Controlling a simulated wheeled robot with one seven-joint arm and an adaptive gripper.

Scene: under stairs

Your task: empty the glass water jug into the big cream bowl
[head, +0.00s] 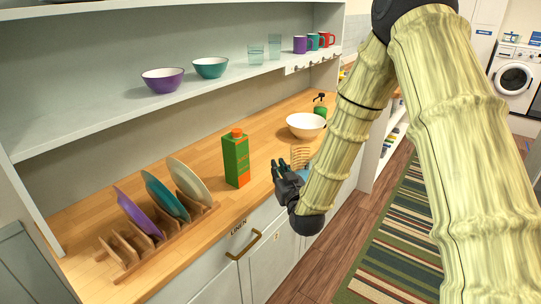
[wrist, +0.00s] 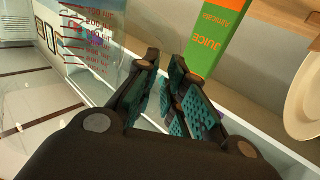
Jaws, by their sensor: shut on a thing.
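The glass water jug (head: 300,155) is clear with reddish measuring marks. It is beside my gripper (head: 278,172) in the head view, in front of the cream bowl. It also fills the upper left of the wrist view (wrist: 92,45). My gripper's fingers (wrist: 168,75) are shut on the jug, seemingly at its handle, though the grip itself is hard to see. I cannot tell the water level or any tilt. The big cream bowl (head: 306,125) stands upright on the counter beyond the jug.
A green and orange juice carton (head: 236,160) stands left of my gripper. A wooden rack with plates (head: 150,240) is at the counter's near left. A dark-topped green bottle (head: 320,108) stands behind the bowl. A shelf (head: 215,85) with bowls, glasses and mugs runs above.

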